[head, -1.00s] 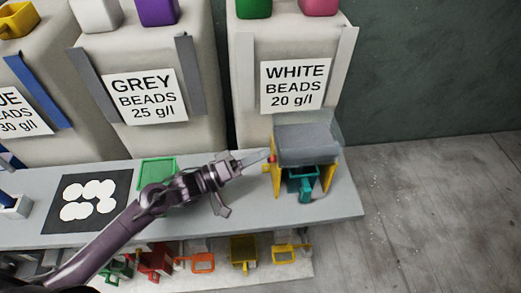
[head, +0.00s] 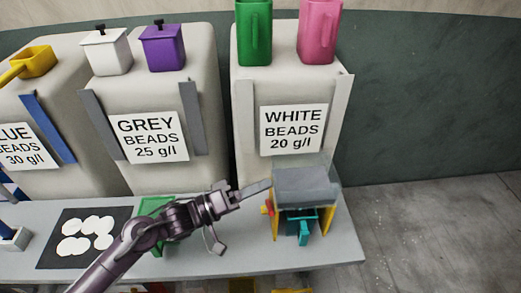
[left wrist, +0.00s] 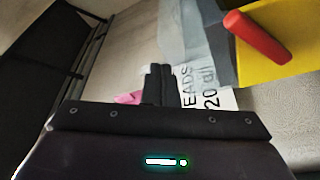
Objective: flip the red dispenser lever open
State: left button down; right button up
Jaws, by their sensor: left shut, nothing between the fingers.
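The dispenser is a grey, partly see-through hopper (head: 305,187) on a yellow stand (head: 276,222) at the right end of the bench. Its red lever (head: 267,208) is on the left side of the yellow stand. In the left wrist view the red lever (left wrist: 258,37) lies slanted against a yellow panel (left wrist: 287,62), upper right. My left gripper (head: 268,185) is shut and empty. Its fingertips are beside the hopper's left edge, above the lever; the wrist view shows the closed fingers (left wrist: 160,85) apart from the lever. My right gripper is out of view.
A teal scoop (head: 303,229) sits under the hopper. The white beads container (head: 290,90) stands close behind, with the grey beads container (head: 150,110) to its left. A green frame (head: 155,207) is behind my left arm. The floor at right is free.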

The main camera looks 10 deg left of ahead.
pick_arm(q)
notch_tip(320, 180, up, 13)
jog(key=b, duration=0.1)
jog(key=shift+d, duration=0.15)
dwell(0.4)
